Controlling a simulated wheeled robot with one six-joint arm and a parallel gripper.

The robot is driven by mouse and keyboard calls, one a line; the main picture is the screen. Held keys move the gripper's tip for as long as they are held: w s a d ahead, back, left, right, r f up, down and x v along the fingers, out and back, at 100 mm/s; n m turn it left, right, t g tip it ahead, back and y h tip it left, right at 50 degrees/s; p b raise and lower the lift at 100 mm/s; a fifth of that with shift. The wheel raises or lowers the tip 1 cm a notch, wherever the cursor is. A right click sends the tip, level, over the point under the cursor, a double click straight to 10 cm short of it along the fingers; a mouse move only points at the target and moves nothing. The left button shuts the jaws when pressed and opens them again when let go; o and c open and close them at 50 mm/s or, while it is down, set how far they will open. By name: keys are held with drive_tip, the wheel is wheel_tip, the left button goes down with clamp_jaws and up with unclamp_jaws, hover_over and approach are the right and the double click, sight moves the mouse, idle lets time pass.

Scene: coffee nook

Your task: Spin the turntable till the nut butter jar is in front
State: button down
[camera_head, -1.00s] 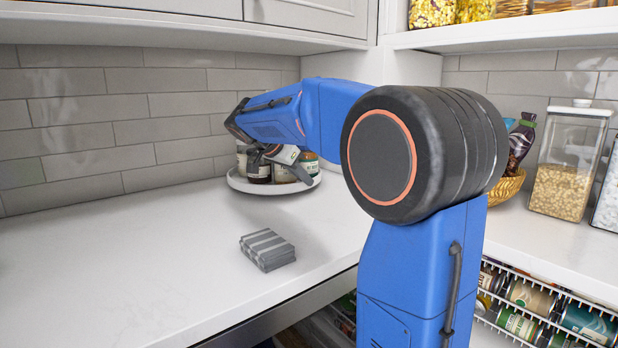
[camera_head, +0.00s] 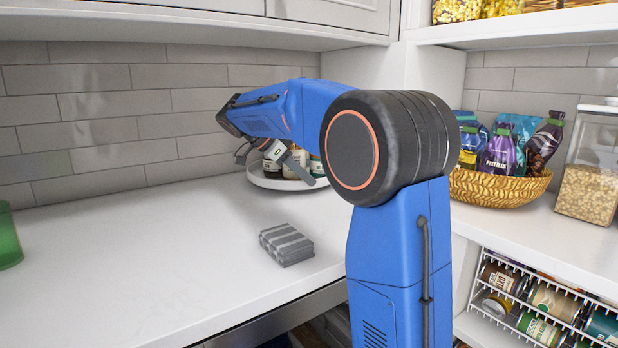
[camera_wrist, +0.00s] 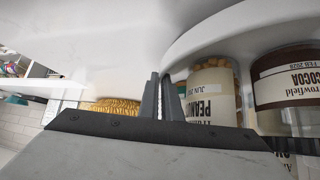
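The turntable (camera_head: 262,181) is a round white tray at the back of the counter, with several jars on it. Its rim (camera_wrist: 205,32) arcs across the upper right of the wrist view. There, a jar (camera_wrist: 212,92) with tan contents has a label starting "PEAN", seen upside down; this seems to be the nut butter jar. A dark cocoa jar (camera_wrist: 288,85) stands beside it. My gripper (camera_wrist: 160,78) has its fingertips close together, with nothing seen between them. It is beside the turntable's rim, hiding part of the jars in the head view (camera_head: 305,172). Contact is unclear.
A folded striped grey cloth (camera_head: 286,244) lies on the counter before the turntable. A woven basket of bags (camera_head: 500,188) and a clear grain container (camera_head: 590,185) stand to the right. A green object (camera_head: 8,238) is at the left edge. The left counter is mostly clear.

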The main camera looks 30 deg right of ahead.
drive_tip(key=shift+a+f, duration=0.1)
drive_tip(key=shift+a, duration=0.05)
idle(0.3)
drive_tip(key=c, duration=2)
unclamp_jaws()
drive_tip(key=v, duration=1.2)
